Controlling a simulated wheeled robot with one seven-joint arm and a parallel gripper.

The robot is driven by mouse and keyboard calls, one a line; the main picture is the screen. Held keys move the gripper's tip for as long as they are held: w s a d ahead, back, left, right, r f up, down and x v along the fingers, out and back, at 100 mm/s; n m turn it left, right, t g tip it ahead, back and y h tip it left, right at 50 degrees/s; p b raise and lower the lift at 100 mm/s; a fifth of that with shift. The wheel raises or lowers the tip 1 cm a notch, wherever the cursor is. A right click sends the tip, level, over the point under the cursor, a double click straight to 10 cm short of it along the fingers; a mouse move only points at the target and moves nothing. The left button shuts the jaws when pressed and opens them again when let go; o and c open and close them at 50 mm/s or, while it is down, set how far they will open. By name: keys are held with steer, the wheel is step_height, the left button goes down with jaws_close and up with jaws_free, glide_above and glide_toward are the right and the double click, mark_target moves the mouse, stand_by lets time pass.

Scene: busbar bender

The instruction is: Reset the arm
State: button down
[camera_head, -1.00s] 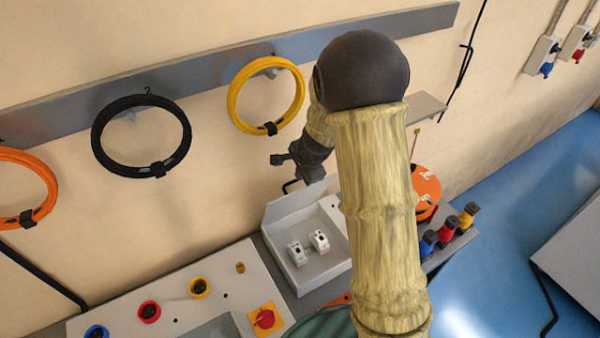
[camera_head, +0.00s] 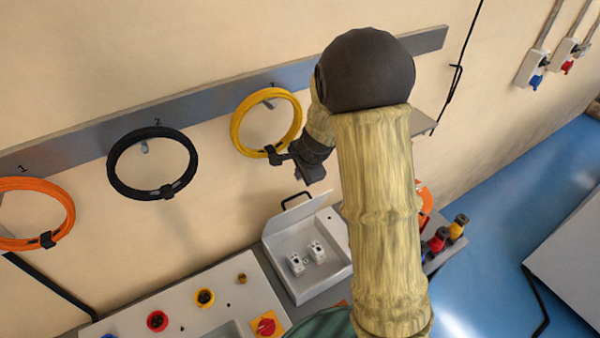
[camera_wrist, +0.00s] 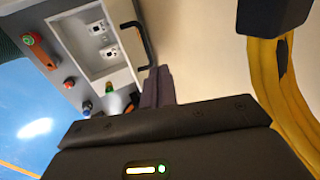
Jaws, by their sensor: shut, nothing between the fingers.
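My arm reaches across the middle of the head view. My gripper (camera_head: 308,176) is small and dark there, partly blended with the wrist, in front of the wall. It is shut and empty. In the wrist view its dark fingers (camera_wrist: 157,88) are together, pointing toward the grey tray. The gripper is just right of and below the yellow coil (camera_head: 266,124) in the head view. I cannot tell whether the wrist touches the coil. The coil also shows close at the right edge of the wrist view (camera_wrist: 282,95).
A black coil (camera_head: 152,163) and an orange coil (camera_head: 68,207) hang from a grey wall rail (camera_head: 95,154). Below stand a control panel (camera_head: 180,298) with coloured buttons and a grey tray (camera_head: 285,245) holding two small white parts. Blue floor (camera_head: 500,210) lies open to the right.

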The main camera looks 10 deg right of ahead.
steer(key=s+d+f+n+b, duration=0.1)
steer(key=s+f+n+b, duration=0.2)
steer(key=s, duration=0.4)
steer(key=s+d+f+n+g+h+b, duration=0.1)
steer(key=s+f+n+b, duration=0.3)
steer(key=s+n+b, duration=0.2)
steer(key=s+d+f+n+g+b, duration=0.1)
steer(key=s+f+n+b, duration=0.3)
steer(key=s+b, duration=0.4)
steer(key=shift+d+f+n+h, duration=0.2)
steer(key=shift+d+n+h, duration=0.15)
steer(key=shift+n, duration=0.25)
steer(key=shift+w, duration=0.1)
